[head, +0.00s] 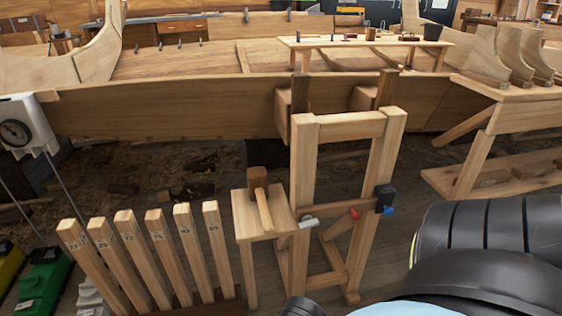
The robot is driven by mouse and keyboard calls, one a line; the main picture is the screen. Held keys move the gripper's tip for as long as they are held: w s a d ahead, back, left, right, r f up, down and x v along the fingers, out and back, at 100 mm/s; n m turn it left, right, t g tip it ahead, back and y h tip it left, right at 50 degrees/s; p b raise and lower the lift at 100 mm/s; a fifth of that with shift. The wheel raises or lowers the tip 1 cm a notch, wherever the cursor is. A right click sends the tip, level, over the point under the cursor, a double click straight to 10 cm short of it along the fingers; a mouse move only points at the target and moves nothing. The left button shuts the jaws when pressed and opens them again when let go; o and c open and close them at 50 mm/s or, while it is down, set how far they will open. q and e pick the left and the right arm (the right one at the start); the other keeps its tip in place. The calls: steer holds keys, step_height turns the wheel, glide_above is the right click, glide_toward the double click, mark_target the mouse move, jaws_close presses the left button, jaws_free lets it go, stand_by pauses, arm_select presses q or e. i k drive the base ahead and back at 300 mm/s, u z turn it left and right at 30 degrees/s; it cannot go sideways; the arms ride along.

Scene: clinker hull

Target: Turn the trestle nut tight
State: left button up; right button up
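A wooden trestle (303,180) stands upright in the middle of the head view, close to the hull's planked side. A grey-white fitting (308,222) sits low by its left leg. A red knob (354,214) shows between its legs. A dark block (384,198) with a blue knob (389,211) is on its right leg. I cannot tell which of these is the trestle nut, or how tight it is. Neither gripper can be made out. Black parts of my arm fill the lower right and hide the floor there.
A wooden mallet (260,195) rests on a small stool (244,222) just left of the trestle. Several numbered wooden posts (160,240) stand in a rack at lower left. A dial gauge (15,132) hangs at far left. A wooden bench (520,179) stands at right.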

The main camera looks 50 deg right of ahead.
mark_target(307, 221)
steer(key=i, duration=0.65)
steer(key=z, duration=1.45)
